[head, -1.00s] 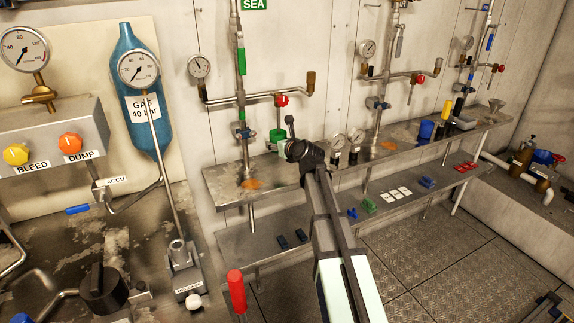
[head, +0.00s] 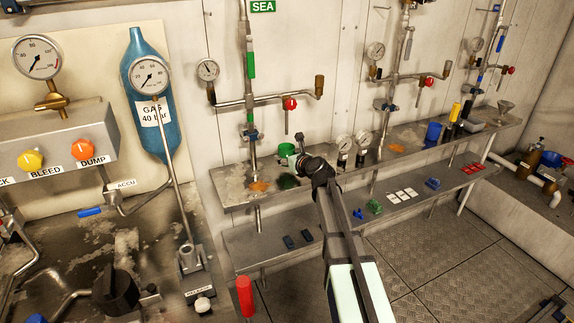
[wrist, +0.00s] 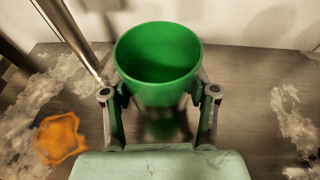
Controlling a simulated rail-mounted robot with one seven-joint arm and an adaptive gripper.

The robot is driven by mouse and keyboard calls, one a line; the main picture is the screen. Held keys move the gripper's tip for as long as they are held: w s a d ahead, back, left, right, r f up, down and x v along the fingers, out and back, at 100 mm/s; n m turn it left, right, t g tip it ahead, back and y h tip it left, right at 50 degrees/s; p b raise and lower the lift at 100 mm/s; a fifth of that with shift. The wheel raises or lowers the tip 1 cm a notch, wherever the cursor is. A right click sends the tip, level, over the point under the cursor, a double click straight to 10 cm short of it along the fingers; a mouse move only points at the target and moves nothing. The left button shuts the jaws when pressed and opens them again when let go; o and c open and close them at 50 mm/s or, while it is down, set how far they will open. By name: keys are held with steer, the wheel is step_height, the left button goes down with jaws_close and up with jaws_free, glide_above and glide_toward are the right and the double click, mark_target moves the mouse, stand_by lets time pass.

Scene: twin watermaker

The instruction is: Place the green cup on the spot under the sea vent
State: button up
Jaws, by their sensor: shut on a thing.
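The green cup (head: 287,149) is held upright in my gripper (head: 299,160), which is shut on it. The wrist view also shows the cup (wrist: 157,60) from above, open and looking empty, between the fingers (wrist: 160,100). In the head view the cup is below the red-handled valve (head: 290,103) on the pipe under the SEA sign (head: 262,6). The valve's short outlet points down above the cup. A dark green patch (head: 288,182) shows on the upper shelf (head: 236,193) below the cup. The cup appears a little above the shelf; I cannot tell the exact gap.
An orange patch (head: 259,185) lies on the shelf left of the cup, and in the wrist view (wrist: 60,138). The upright pipe (head: 251,100) stands close on the left. A lower shelf (head: 270,248) runs below.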

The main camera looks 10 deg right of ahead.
steer(key=shift+f, duration=1.4)
steer(key=shift+f, duration=0.15)
steer(key=o, duration=1)
steer(key=shift+c, duration=0.2)
steer(key=shift+r, duration=0.2)
steer(key=v, duration=1.2)
